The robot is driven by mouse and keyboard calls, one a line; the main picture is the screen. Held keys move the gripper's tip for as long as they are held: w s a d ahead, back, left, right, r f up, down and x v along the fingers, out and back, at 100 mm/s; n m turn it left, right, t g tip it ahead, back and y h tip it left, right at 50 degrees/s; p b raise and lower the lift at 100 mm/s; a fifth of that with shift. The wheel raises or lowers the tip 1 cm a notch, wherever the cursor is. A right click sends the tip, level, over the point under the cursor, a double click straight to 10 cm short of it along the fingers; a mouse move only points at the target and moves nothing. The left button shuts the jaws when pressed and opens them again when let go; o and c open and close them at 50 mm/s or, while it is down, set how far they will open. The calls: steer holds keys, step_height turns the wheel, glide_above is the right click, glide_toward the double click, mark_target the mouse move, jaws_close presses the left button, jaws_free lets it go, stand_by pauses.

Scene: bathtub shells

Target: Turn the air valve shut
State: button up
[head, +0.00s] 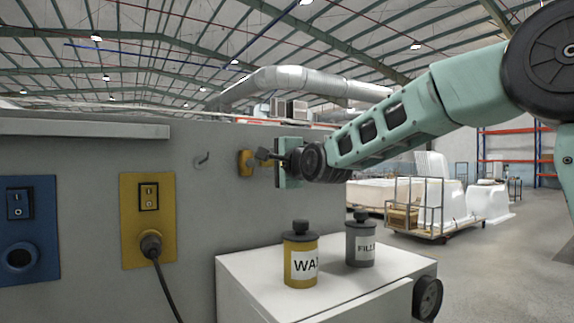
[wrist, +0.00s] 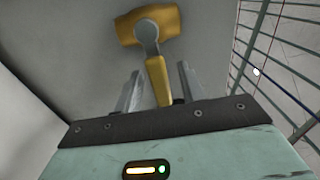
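The air valve has a yellow body (head: 245,163) on the grey wall panel, left of my gripper (head: 270,156) in the head view. In the wrist view the valve body (wrist: 168,22) is at the top, with a grey hub and a lever (wrist: 157,80) with a yellow grip pointing down the picture toward my palm. My gripper (wrist: 159,88) is open, with one finger on each side of the lever grip. A gap shows between the grip and each finger. In the head view the lever is small and partly lost against my gripper.
A white cabinet (head: 345,307) below my arm bears a yellow WAX bottle (head: 300,262) and a grey FILLER bottle (head: 361,243). A small hook (head: 202,158) is left of the valve. Blue (head: 29,232) and yellow (head: 134,205) switch plates are further left.

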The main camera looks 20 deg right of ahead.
steer(key=s+d, duration=0.3)
steer(key=s, duration=1.3)
steer(key=shift+s+d, duration=0.15)
steer(key=shift+s, duration=0.15)
